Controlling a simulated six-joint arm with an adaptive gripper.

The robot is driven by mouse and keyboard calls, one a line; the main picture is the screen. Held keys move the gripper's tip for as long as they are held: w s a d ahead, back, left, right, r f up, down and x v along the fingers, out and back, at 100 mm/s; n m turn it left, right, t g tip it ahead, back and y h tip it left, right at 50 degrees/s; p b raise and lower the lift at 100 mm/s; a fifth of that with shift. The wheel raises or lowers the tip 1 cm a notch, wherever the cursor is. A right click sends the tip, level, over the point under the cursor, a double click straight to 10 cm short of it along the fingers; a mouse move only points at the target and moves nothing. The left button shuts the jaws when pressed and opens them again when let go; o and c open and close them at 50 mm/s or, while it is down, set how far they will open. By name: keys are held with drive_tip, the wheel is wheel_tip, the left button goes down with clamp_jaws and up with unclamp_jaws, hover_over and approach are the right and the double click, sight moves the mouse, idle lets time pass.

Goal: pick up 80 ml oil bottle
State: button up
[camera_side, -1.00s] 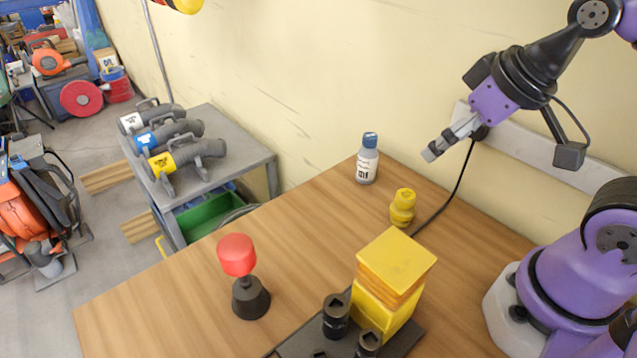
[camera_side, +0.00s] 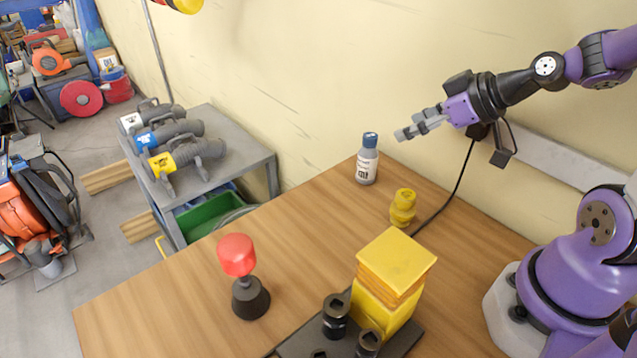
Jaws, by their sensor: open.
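The oil bottle (camera_side: 367,160) is a small grey bottle with a blue cap and a white label. It stands upright on the wooden table (camera_side: 290,215) near its back edge by the wall. My gripper (camera_side: 401,134) is open and empty. In the picture it is to the right of the bottle and a little above the cap, pointing left toward it. It is apart from the bottle. The label's text is too small to read surely.
A yellow fitting (camera_side: 403,208) stands right of the bottle. Yellow blocks (camera_side: 394,266) and black sockets (camera_side: 336,316) sit on a dark plate in front. A red-topped black stand (camera_side: 238,256) is at left. A black cable (camera_side: 457,189) hangs down the wall. The table's left middle is clear.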

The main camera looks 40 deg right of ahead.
sight(373, 136)
drive_tip(key=shift+t, duration=0.3)
drive_tip(key=x, duration=0.5)
drive_tip(key=shift+w+d, duration=0.25)
drive_tip(key=shift+d, duration=0.15)
drive_tip(key=shift+x, duration=2.6)
drive_tip(key=shift+s+a, duration=0.1)
drive_tip(key=shift+a, duration=0.1)
clamp_jaws()
